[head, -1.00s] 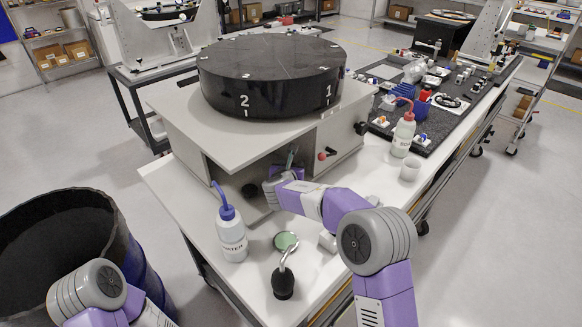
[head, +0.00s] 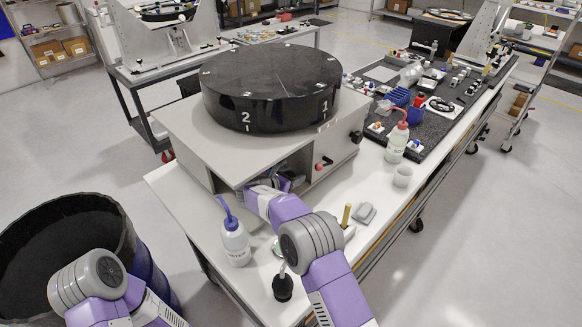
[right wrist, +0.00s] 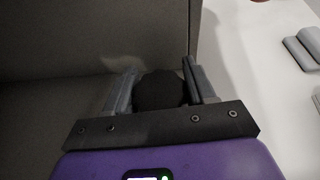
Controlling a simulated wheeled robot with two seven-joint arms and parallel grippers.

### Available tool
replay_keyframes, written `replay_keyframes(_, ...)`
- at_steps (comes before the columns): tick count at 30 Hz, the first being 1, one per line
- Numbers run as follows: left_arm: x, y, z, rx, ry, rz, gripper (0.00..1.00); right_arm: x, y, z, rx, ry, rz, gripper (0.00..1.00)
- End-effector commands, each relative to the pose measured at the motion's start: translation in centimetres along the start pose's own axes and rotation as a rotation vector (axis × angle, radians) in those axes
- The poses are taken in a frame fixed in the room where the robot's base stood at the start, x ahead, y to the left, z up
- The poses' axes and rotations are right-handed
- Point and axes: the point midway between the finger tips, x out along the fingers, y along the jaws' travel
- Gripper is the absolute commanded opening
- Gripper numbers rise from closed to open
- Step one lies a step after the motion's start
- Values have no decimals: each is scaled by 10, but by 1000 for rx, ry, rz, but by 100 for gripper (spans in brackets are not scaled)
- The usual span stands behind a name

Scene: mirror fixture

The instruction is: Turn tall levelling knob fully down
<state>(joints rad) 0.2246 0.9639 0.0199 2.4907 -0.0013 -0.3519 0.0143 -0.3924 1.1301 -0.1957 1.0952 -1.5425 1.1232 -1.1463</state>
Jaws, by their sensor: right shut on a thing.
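The levelling knob (right wrist: 162,92) is a dark round knob in the right wrist view, inside the grey open bay under the fixture. My right gripper (right wrist: 160,80) has one finger on each side of it and is shut on it. In the head view my right gripper (head: 277,183) reaches into the bay below the big black disc (head: 270,85), and the knob is hidden there. Only part of my left arm shows at the lower left; its gripper is out of view.
A blue-capped wash bottle (head: 234,240) stands left of my right arm. A black-based item (head: 283,287) is near the bench's front. A black bin (head: 65,235) is at left.

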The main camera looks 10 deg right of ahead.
Motion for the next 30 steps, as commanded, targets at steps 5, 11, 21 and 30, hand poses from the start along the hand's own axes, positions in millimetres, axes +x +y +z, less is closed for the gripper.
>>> replay_keyframes(5,-15,6,1,0,0,0,43,-1,0,2,37,-2,-85,24)
replay_keyframes(11,-22,8,1,0,-1,0,43,-1,-1,1,67,-2,-156,24)
replay_keyframes(21,-28,10,1,0,-1,0,43,0,-3,0,96,-1,-227,24)
replay_keyframes(30,-29,11,1,0,0,0,43,0,-3,0,103,-1,-242,24)
